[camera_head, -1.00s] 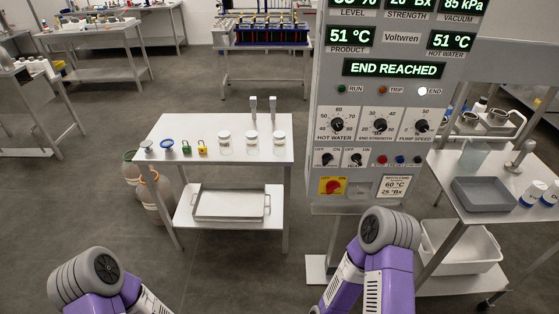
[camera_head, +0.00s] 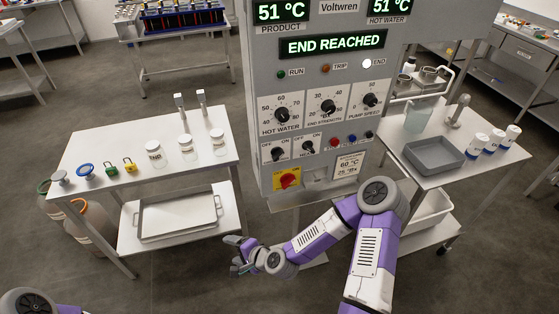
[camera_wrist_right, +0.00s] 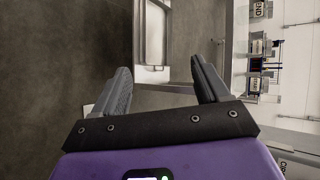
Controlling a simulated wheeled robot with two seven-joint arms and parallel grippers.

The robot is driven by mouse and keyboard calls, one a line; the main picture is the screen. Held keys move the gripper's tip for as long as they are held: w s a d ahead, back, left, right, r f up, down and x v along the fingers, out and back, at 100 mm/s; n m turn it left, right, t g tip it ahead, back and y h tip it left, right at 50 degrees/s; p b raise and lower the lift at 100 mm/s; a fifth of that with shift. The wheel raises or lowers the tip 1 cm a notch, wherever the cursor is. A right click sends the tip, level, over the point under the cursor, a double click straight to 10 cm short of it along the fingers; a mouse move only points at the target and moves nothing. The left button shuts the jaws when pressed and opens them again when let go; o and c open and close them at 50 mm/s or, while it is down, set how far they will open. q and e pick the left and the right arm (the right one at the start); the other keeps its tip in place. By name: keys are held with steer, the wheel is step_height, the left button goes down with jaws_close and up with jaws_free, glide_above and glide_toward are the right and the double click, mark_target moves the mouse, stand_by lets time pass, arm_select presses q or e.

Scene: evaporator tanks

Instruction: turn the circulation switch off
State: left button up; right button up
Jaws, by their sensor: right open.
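The grey control panel (camera_head: 313,125) stands in the middle of the head view. Low on it are two small black OFF/ON switches, a left one (camera_head: 277,153) and a right one (camera_head: 307,147). Their small labels are hard to read, so I cannot tell for sure which is the circulation switch or which way each points. My right gripper (camera_head: 236,255) is open and empty, below and left of the panel, apart from the switches. Its two fingers also show spread in the right wrist view (camera_wrist_right: 160,78). My left gripper is out of view.
A red rotary switch on a yellow plate (camera_head: 288,179) sits below the OFF/ON switches. Three dials, such as the pump speed dial (camera_head: 370,100), are above. A white table (camera_head: 130,150) with jars and padlocks stands left; a side table (camera_head: 492,159) with a grey tray stands right.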

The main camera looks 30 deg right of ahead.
steer(key=w+d+r+m+t+h, duration=0.4)
steer(key=w+d+r+m+t, duration=0.15)
steer(key=d+r+m, duration=0.35)
steer(key=m+t+h+b, duration=0.2)
steer(key=m+h, duration=0.3)
steer(key=h, duration=0.1)
glide_toward(279, 158)
steer(key=x, duration=0.3)
steer(key=shift+x, duration=3.35)
steer(key=shift+d+y, duration=0.1)
steer(key=shift+y, duration=0.2)
steer(key=c, duration=1.1)
